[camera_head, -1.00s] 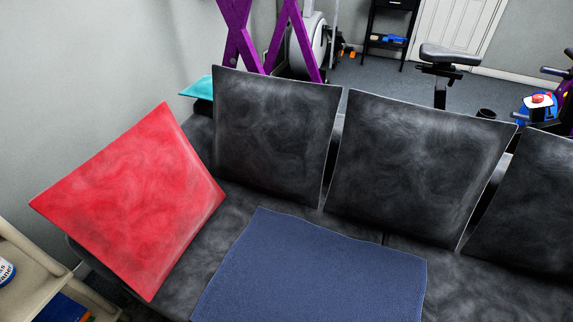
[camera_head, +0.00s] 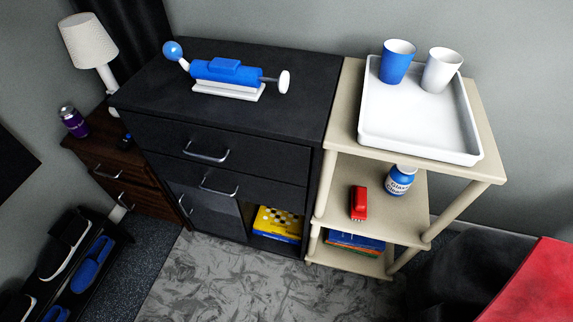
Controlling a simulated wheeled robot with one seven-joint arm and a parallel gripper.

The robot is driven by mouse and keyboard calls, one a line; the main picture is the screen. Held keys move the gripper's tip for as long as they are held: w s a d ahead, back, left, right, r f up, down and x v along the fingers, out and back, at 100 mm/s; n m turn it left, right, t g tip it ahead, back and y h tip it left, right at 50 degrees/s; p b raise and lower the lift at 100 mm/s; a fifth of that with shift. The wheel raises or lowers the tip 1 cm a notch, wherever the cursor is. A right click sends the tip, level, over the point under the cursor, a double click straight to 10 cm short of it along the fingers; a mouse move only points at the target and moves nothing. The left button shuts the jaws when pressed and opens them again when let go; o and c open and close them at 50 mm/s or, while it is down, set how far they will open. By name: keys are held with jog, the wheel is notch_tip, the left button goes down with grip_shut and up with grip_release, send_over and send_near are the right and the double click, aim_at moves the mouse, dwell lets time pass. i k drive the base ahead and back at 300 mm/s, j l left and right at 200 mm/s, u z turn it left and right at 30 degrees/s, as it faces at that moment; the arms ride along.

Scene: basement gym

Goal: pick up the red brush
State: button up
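A small red object that looks like the red brush (camera_head: 359,203) lies on the middle shelf of the beige shelf unit (camera_head: 433,229). It is to the left of a blue and white cleaner bottle (camera_head: 400,180) on the same shelf, apart from it. The top shelf and its tray are above it, and its front side is open to view. My gripper is not in view.
A white tray (camera_head: 415,146) with a blue cup (camera_head: 397,62) and a white cup (camera_head: 441,70) stands on top. A black cabinet (camera_head: 240,120) is left of the shelf. A dark sofa with a red cushion (camera_head: 535,290) is at lower right. Grey rug (camera_head: 250,285) lies in front.

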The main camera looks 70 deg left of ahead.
aim_at(359, 195)
jog(key=u, duration=1.3)
jog(key=i, duration=0.4)
jog(key=i+l, duration=0.15)
jog(key=i, duration=0.3)
jog(key=j+u, duration=0.05)
